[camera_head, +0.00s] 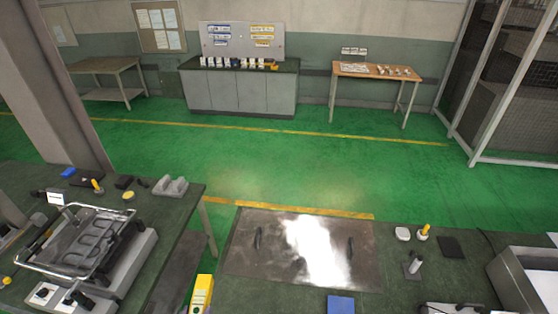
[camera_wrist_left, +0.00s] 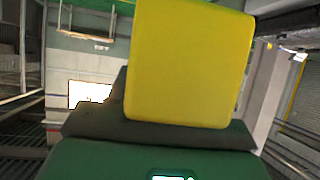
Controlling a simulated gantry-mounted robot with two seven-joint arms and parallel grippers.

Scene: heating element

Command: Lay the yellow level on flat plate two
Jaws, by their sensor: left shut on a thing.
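The yellow level (camera_head: 202,292) shows at the bottom of the head view, over the gap between the two work tables. It stands roughly upright, with a pale mark on its face. In the left wrist view, the level (camera_wrist_left: 190,60) is a large yellow block held in my left gripper (camera_wrist_left: 160,128), which is shut on it. In the head view this gripper is almost wholly hidden at the bottom edge. A wide flat metal plate (camera_head: 260,264) with dark handles lies on the right table, right of the level and apart from it. No number shows on it. My right gripper is not seen.
The left table holds a device with a metal frame (camera_head: 85,243) and grey blocks (camera_head: 171,185). The right table carries a blue plate (camera_head: 341,304), a black pad (camera_head: 451,247), a yellow-handled tool (camera_head: 424,232) and a metal box (camera_head: 515,285). The metal plate's top looks mostly clear.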

